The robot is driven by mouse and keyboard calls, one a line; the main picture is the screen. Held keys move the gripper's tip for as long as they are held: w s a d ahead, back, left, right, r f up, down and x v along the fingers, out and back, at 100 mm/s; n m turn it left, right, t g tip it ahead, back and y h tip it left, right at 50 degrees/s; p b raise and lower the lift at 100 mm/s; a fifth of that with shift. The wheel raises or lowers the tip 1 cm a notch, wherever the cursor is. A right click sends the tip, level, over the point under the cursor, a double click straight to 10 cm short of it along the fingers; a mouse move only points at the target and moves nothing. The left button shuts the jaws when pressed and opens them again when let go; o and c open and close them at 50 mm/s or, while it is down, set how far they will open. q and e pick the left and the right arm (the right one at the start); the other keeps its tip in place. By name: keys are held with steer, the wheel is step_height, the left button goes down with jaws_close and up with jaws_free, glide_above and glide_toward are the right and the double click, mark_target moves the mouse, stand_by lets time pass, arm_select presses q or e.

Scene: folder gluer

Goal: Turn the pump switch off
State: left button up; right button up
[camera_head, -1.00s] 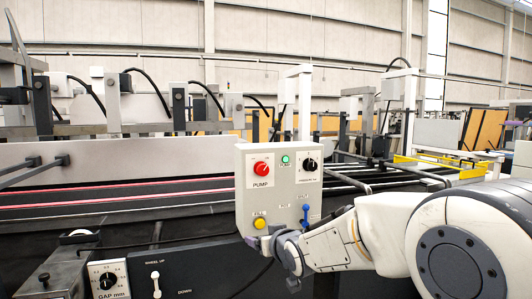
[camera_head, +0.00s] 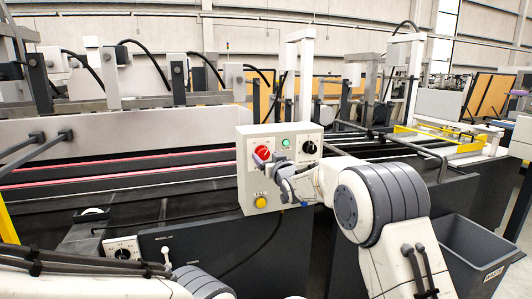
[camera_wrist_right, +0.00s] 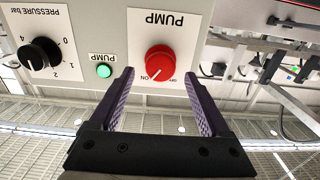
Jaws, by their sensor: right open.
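The pump switch is a red round knob (camera_head: 262,152) at the upper left of the pale control box (camera_head: 246,185). In the right wrist view, upside down, the red knob (camera_wrist_right: 160,60) sits by the PUMP label, and its white mark points toward ON. My right gripper (camera_head: 276,163) is at the box front, just below and right of the knob. In the wrist view my right gripper (camera_wrist_right: 160,75) is open, its dark fingers appearing on either side of the knob. Contact cannot be told. Only links of my left arm show at the lower left; its gripper is out of view.
Beside the knob are a green pump lamp (camera_head: 286,142) and a black pressure dial (camera_head: 309,147). A yellow button (camera_head: 261,202) is below. The machine bed (camera_head: 120,187) extends behind the box. A grey waste bin (camera_head: 480,255) stands at the lower right.

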steer(key=shift+x, duration=0.8)
jaws_close()
steer(key=shift+a+f+n+b, duration=0.1)
steer(key=shift+f+n+b, duration=0.1)
steer(key=shift+n+b, duration=1.1)
steer(key=n+b, duration=0.4)
steer(key=shift+a, duration=0.1)
steer(key=n+b, duration=0.3)
steer(key=shift+n, duration=0.4)
steer(key=shift+a+n+b, duration=0.1)
steer(key=shift+n+b, duration=0.9)
steer(key=shift+n, duration=0.8)
